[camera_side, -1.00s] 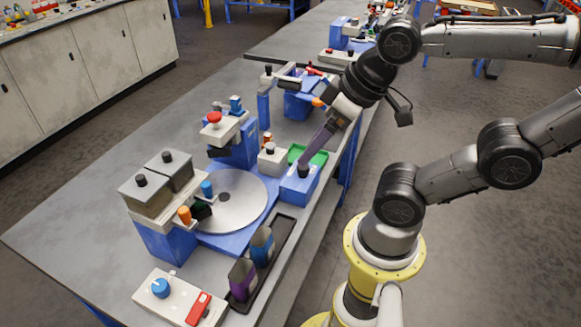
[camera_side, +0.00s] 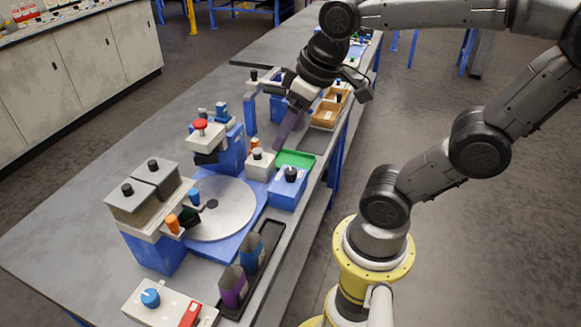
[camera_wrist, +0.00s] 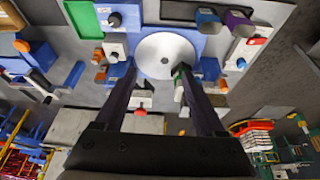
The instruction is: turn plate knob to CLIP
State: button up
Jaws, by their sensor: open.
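No label is readable, so I cannot tell which knob is the plate knob or where CLIP lies. Near the round metal plate (camera_side: 220,207) are a black knob (camera_side: 291,174) on a blue box (camera_side: 287,190) and a dark knob (camera_side: 258,154) on a white box (camera_side: 260,167). A blue knob (camera_side: 150,298) is on the white front panel (camera_side: 160,311). My gripper (camera_side: 281,143) is open and empty, above and behind the boxes, apart from the knobs. In the wrist view, the metal plate (camera_wrist: 167,56) shows between and beyond the fingers of my gripper (camera_wrist: 157,72).
A green tray (camera_side: 296,159) is beside the boxes. A red-topped press (camera_side: 202,137) stands behind the plate. Purple and blue cups (camera_side: 233,287) stand in a black tray (camera_side: 266,236). Two grey hoppers (camera_side: 135,203) are at the left. The bench's left side is bare.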

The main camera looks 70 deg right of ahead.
jog(key=w+d+f+m+g, duration=0.3)
jog(key=w+d, duration=0.2)
jog(key=d, duration=0.2)
jog(key=m+g, duration=0.1)
jog(key=m, duration=0.1)
send_near(291, 170)
jog(key=f, duration=0.9)
jog(key=shift+w+d, duration=0.1)
jog(key=shift+w, duration=0.1)
jog(key=shift+r, duration=0.1)
grip_shut()
